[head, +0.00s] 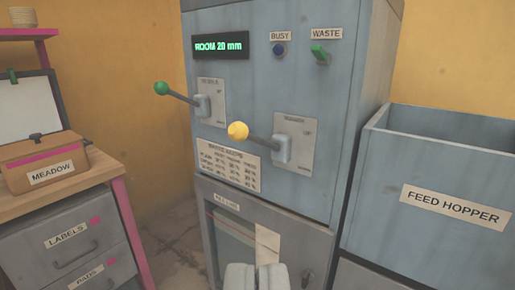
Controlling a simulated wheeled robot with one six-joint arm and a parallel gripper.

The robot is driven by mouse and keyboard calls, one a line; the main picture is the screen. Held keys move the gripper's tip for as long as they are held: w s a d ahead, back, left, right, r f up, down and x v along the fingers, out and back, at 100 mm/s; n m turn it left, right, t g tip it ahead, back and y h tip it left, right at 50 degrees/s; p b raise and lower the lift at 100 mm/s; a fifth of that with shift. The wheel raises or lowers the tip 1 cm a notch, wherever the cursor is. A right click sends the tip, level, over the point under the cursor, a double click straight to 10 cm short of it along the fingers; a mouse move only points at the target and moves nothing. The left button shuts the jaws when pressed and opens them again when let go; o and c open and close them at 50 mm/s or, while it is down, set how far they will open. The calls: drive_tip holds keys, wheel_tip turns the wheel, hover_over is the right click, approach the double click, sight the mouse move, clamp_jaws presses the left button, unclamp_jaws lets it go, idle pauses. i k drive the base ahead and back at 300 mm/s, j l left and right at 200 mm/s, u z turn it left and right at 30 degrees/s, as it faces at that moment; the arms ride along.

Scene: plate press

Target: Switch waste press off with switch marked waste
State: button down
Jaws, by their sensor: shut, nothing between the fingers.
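The waste press (272,110) is a tall grey-blue cabinet in the middle of the head view. Its green switch (320,54) sits at the upper right of the front panel, under a label reading WASTE (326,34). The switch looks tilted toward the upper left. A display (220,46) at the upper left glows green and reads ROOM 20 mm. My gripper (256,272) shows at the bottom edge, shut and empty, well below the switch and apart from it.
A green-knobbed lever (161,88) and a yellow-knobbed lever (238,130) stick out from the panel below the switch. A dark blue BUSY light (279,50) is left of it. The feed hopper (430,180) stands right; a desk with drawers (75,245) stands left.

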sight(321, 58)
drive_tip(key=k+z, duration=0.1)
drive_tip(key=k, duration=0.35)
drive_tip(key=k+l+z, duration=0.1)
drive_tip(key=k, duration=0.35)
